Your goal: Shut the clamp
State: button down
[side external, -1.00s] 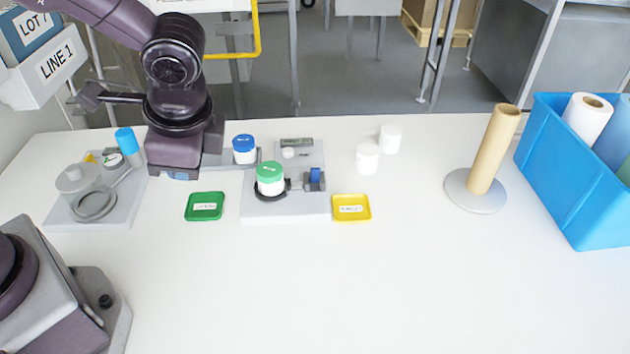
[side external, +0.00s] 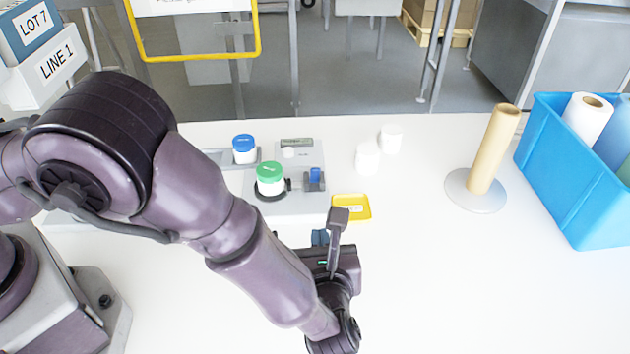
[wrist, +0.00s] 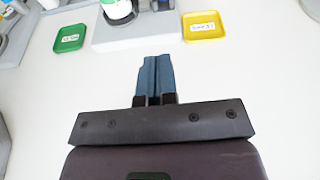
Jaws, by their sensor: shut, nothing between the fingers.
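The clamp (side external: 314,184) sits on a light grey base plate (side external: 300,206), with a blue piece upright on its right side. A dark ring runs around the foot of a white jar with a green lid (side external: 268,171) beside it. I cannot tell from this view whether the clamp is open or shut. In the wrist view only the lower part of the white jar (wrist: 117,9) shows at the top edge. My gripper (side external: 320,237) is in front of the base plate, apart from it. Its blue fingers (wrist: 151,68) are together and empty, over bare table.
A yellow tray (side external: 362,213) lies right of the base plate, and a green tray (wrist: 69,39) lies left of it. A blue-lidded jar (side external: 244,148) and two white containers (side external: 367,159) stand behind. A tan roll on a stand (side external: 478,202) and a blue bin (side external: 560,195) are at right.

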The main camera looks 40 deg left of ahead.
aim_at(314, 173)
jog(key=shift+w+r, duration=0.1)
jog(key=shift+r, duration=0.15)
jog(key=x, duration=0.9)
jog(key=shift+w+a, duration=0.25)
jog(key=shift+a, duration=0.1)
jog(key=shift+w+a+r, duration=0.35)
jog(key=shift+w+a, duration=0.15)
jog(key=shift+w, duration=0.05)
jog(key=shift+w+a+r, duration=0.4)
jog(key=shift+w+a, duration=0.15)
jog(key=shift+w+a+r, duration=0.2)
jog(key=shift+w+r, duration=0.05)
jog(key=shift+w+a+r, duration=0.1)
jog(key=shift+a+r, duration=0.05)
jog(key=shift+r, duration=0.05)
